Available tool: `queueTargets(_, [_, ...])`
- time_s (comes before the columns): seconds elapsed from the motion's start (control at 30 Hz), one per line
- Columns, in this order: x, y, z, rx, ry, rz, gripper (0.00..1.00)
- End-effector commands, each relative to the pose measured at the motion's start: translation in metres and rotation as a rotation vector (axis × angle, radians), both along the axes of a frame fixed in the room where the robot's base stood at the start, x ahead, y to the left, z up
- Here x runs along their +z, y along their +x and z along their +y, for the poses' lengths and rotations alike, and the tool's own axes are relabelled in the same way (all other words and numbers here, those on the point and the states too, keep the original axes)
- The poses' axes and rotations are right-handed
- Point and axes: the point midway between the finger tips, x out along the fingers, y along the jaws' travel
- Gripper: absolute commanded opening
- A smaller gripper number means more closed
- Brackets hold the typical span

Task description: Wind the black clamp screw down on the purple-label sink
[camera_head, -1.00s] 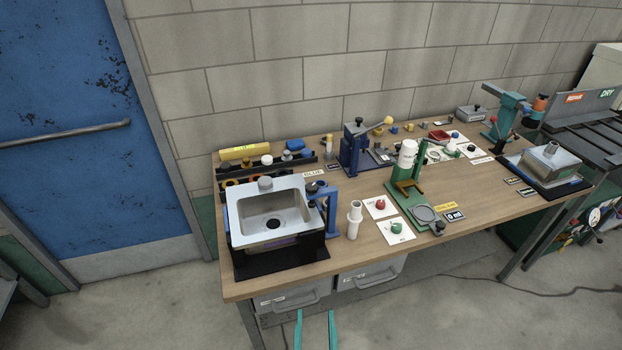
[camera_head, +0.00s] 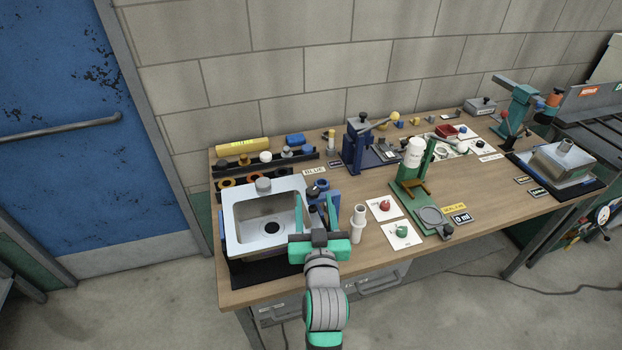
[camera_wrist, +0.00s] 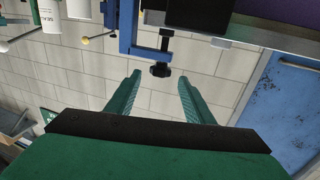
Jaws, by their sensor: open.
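A blue C-shaped clamp (camera_wrist: 128,32) is at the sink's edge in the wrist view. Its black clamp screw (camera_wrist: 160,69) ends in a black knob that points toward my gripper. My gripper (camera_wrist: 158,82) is open and empty, one finger on either side of the knob's line, with the knob just beyond or at the fingertips. A purple surface (camera_wrist: 285,30) shows at the wrist view's top right; no label text is readable.
A white pipe piece (camera_head: 358,222) stands on the bench just right of my gripper. Cards with a red knob (camera_head: 386,205) and a green knob (camera_head: 401,230) lie farther right. A second sink (camera_head: 565,160) is at the right end.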

Motion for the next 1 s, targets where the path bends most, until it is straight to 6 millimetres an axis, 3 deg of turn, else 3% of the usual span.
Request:
queueTargets(0.3, [0.001, 0.057, 0.005, 0.000, -0.001, -0.001, 0.48])
queueTargets(0.5, [0.001, 0.080, 0.007, 0.000, 0.000, -0.001, 0.48])
queueTargets(0.93, [0.000, 0.089, 0.013, 0.007, 0.000, 0.000, 0.48])
queueTargets(1.0, [0.000, 0.089, 0.012, 0.005, 0.000, -0.001, 0.33])
